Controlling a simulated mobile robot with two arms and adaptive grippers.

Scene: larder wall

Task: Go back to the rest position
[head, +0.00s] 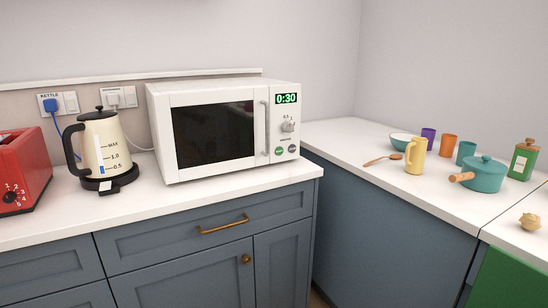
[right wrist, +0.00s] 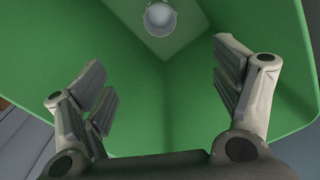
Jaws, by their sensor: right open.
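My right gripper (right wrist: 165,95) shows in the right wrist view with its two fingers spread wide apart and nothing between them. Beyond the fingers is the inside of a green bin-like container (right wrist: 185,100), with a small pale round cup-like object (right wrist: 160,18) in it at the top of the picture. Neither gripper shows in the head view, and my left gripper is in no view.
A white counter holds a red toaster (head: 22,170), a cream kettle (head: 105,145) and a white microwave (head: 215,125) reading 0:30. On the right counter are a teal pot (head: 485,175), a yellow jug (head: 415,155), several cups and a green canister (head: 523,160). A green surface (head: 510,280) shows at lower right.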

